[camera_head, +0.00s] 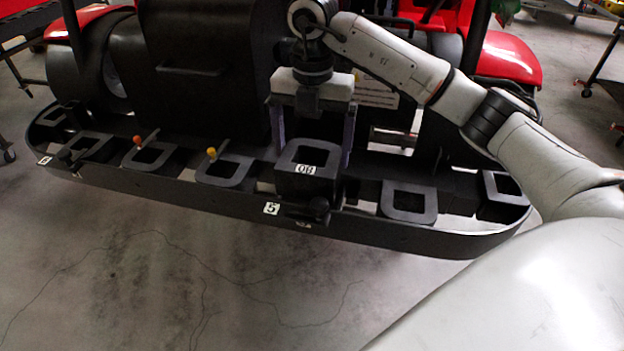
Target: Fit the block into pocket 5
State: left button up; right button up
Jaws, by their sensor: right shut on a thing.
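The block (310,184) is dark, with a rounded square frame on top and a small white label on its near edge. My right gripper (313,150) comes down from above with its fingers on either side of the block and is shut on it. The block is at the middle of the long dark tray (400,226), just behind the front rim. My left gripper is not in view.
Several similar dark square frames sit along the tray, such as one on the left (224,171) and one on the right (408,201). Dark kart bodywork (205,80) rises behind. The floor in front is clear.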

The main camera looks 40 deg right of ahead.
jog(key=shift+f, duration=3.8)
jog(key=o, duration=1.2)
jog(key=shift+f, duration=0.15)
jog(key=shift+r, duration=0.5)
notch_tip(320, 180, up, 11)
jog(key=shift+r, duration=0.15)
